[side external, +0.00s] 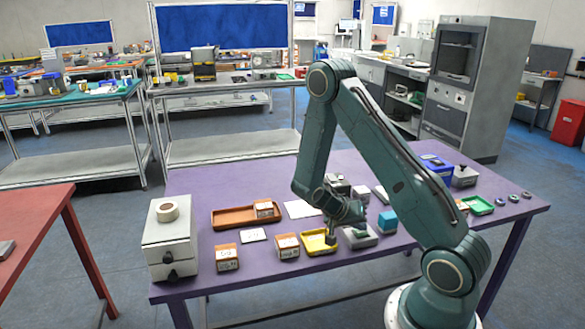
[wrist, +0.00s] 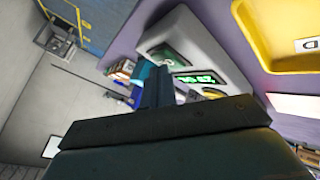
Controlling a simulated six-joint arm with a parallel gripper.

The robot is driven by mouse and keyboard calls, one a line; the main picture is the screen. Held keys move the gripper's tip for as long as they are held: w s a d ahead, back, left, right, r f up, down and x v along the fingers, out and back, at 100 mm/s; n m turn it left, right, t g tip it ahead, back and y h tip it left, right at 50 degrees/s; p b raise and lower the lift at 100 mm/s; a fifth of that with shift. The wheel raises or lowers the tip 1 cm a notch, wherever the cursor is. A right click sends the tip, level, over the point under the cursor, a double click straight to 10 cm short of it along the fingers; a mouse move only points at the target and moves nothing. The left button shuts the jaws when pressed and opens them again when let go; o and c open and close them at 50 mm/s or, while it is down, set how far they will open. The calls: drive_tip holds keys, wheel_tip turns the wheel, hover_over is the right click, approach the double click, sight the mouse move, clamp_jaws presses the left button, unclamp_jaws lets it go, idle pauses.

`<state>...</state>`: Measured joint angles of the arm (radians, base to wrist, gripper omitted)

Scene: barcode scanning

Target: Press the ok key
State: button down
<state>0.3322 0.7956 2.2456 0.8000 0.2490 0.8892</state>
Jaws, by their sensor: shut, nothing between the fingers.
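A grey device (side external: 360,237) stands on the purple table, just right of a yellow tray (side external: 318,242). In the wrist view, the grey device (wrist: 205,35) shows a lit green readout (wrist: 195,79), a green panel (wrist: 172,56) and a yellow button (wrist: 213,93). No ok label is readable, so I cannot tell which part is the ok key. My gripper (side external: 331,238) points down beside the device, near the yellow tray. In the wrist view my gripper (wrist: 152,78) is shut and empty, its fingers covering part of the device. Contact cannot be told.
The yellow tray (wrist: 283,40) lies close by in the wrist view. A teal cube (side external: 388,222) stands right of the device. Small labelled boxes (side external: 287,246) and a brown tray (side external: 234,218) are to the left. A grey cabinet (side external: 168,243) with a tape roll stands at the left end.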

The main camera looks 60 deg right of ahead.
sight(358, 233)
drive_tip(key=shift+f, duration=0.2)
drive_tip(key=shift+r, duration=0.15)
idle(0.5)
drive_tip(key=shift+r, duration=0.7)
drive_tip(key=shift+r, duration=0.1)
drive_tip(key=shift+r, duration=2.45)
